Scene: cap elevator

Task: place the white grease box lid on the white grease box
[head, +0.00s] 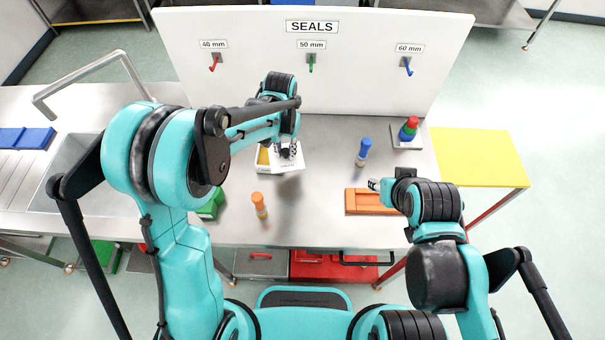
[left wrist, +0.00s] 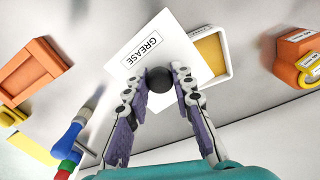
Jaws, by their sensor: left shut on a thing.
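The white grease box lid (left wrist: 135,60) is a flat white plate marked GREASE with a dark round knob. My left gripper (left wrist: 158,80) is shut on the knob. In the head view the left gripper (head: 287,150) holds the lid (head: 288,163) above the steel table. The white grease box (left wrist: 228,60) is open and shows yellow grease inside. The lid overlaps part of the box and is turned at an angle to it. In the head view the box (head: 262,157) is partly hidden by the lid and gripper. My right gripper (head: 374,185) is near the orange tray; its opening is unclear.
An orange tray (head: 362,202) lies at the right front of the table. A stack of coloured rings (head: 409,128) is at the back right. The white SEALS panel (head: 350,70) rises behind.

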